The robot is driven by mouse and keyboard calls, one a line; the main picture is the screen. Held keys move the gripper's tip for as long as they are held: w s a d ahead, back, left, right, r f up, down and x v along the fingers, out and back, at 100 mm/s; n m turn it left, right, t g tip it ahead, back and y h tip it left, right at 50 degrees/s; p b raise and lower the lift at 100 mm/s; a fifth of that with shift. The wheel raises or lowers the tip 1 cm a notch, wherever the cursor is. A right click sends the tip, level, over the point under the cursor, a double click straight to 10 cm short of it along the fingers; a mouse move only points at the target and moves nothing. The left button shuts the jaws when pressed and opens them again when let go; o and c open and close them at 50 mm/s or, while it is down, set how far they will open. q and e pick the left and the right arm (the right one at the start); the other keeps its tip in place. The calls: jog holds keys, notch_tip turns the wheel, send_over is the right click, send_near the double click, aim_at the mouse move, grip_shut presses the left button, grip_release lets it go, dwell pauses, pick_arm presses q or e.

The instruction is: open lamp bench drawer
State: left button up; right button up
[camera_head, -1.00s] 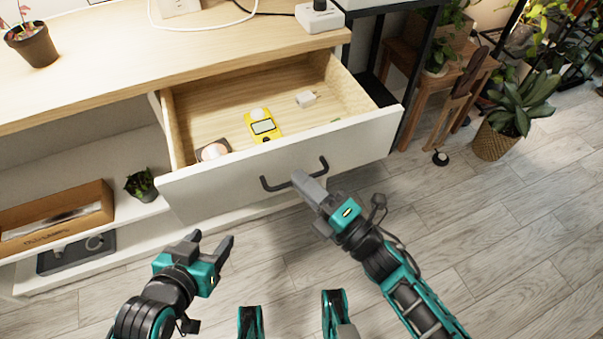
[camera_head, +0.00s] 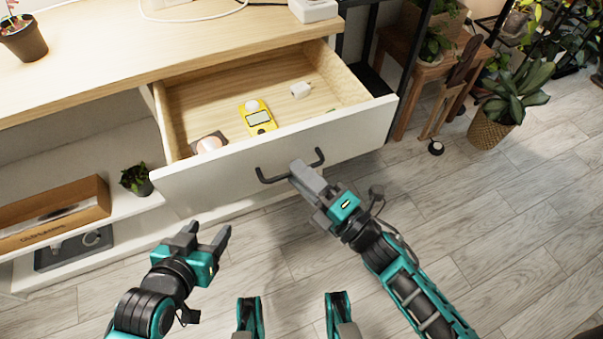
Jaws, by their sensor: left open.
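The bench drawer (camera_head: 225,188) stands pulled well out of the wooden lamp bench (camera_head: 150,65), its inside open to view. Its white front carries a dark bar handle (camera_head: 272,179). My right gripper (camera_head: 302,175) is at the middle of this handle, its fingers overlapping and hiding part of the bar. Whether its jaws are closed around the bar cannot be made out. My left gripper (camera_head: 207,236) is open and empty, below and left of the handle, apart from the drawer.
The drawer holds a yellow meter (camera_head: 258,117), a small white block (camera_head: 300,90) and a round pale item (camera_head: 208,145). A small potted plant (camera_head: 136,179) and a cardboard box (camera_head: 55,212) sit on the left shelf. Floor at right is clear up to a basket plant (camera_head: 490,130).

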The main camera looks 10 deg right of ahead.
pick_arm(q)
jog(key=shift+s+a+r, duration=0.1)
jog(key=shift+r, duration=0.1)
pick_arm(e)
jog(key=v, duration=1.2)
jog(key=shift+s+d, duration=0.2)
jog(key=w+d+m+t+h, duration=0.1)
jog(key=w+d+m+h, duration=0.1)
jog(key=m+h, duration=0.3)
jog(key=w+d+m+h, duration=0.1)
jog(key=w+m+h, duration=0.2)
jog(key=m, duration=0.5)
pick_arm(q)
notch_tip(320, 180, up, 9)
jog(key=s+a+y+p, duration=0.1)
jog(key=a+p, duration=0.2)
jog(key=p, duration=1)
jog(key=shift+s, duration=0.2)
pick_arm(e)
jog(key=s+d+r+m+g+h, duration=0.2)
jog(key=s+r+m+g+h, duration=0.1)
jog(key=m, duration=0.8)
notch_tip(320, 180, up, 2)
jog(key=shift+s+d+r+g, duration=0.15)
jog(key=shift+s+d+g, duration=0.35)
jog(key=shift+g, duration=0.6)
